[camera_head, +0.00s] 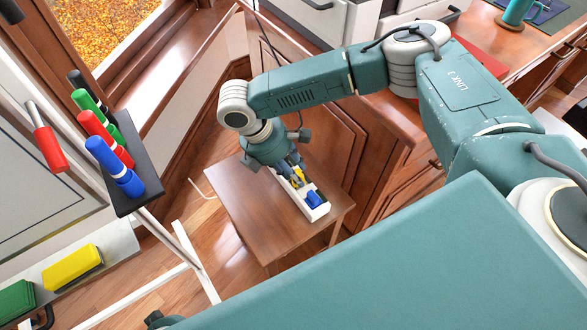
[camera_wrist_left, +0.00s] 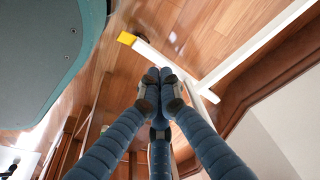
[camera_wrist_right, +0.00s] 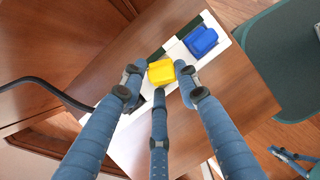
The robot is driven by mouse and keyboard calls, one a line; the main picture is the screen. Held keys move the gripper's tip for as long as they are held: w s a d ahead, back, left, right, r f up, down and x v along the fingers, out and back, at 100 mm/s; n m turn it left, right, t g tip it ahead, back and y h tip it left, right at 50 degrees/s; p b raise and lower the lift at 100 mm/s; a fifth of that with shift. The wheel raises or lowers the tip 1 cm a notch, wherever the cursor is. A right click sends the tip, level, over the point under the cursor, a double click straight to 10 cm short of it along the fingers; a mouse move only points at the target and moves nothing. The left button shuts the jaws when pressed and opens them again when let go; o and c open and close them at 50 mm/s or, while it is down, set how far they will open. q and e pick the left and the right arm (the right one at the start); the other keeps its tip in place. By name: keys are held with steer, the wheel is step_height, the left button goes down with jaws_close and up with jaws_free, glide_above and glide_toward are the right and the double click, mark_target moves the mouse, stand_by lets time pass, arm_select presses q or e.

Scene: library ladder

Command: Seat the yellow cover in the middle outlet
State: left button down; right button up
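The yellow cover (camera_wrist_right: 161,72) is between the fingertips of my right gripper (camera_wrist_right: 158,76), which look closed around its sides.
The strip lies on a small wooden table (camera_head: 250,205) against wooden cabinets (camera_head: 335,130). A dark rack (camera_head: 137,200) with coloured cylinders stands at left. A white ladder-like frame (camera_head: 190,243) stands left of the table. A dark cable (camera_wrist_right: 45,88) runs near the right gripper.

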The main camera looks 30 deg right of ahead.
steer(key=o, duration=0.4)
steer(key=shift+o, duration=0.2)
steer(key=shift+r, duration=0.2)
steer(key=shift+a+r, duration=0.2)
steer(key=shift+r, duration=0.4)
arm_select(q)
steer(key=s+f+p, duration=0.2)
steer(key=s+f, duration=0.1)
steer(key=f, duration=0.3)
steer(key=shift+s+a+f, duration=0.15)
steer(key=shift+a+f, duration=0.05)
steer(key=shift+f, duration=0.05)
arm_select(e)
steer(key=v, duration=1.1)
steer(key=shift+w, duration=0.1)
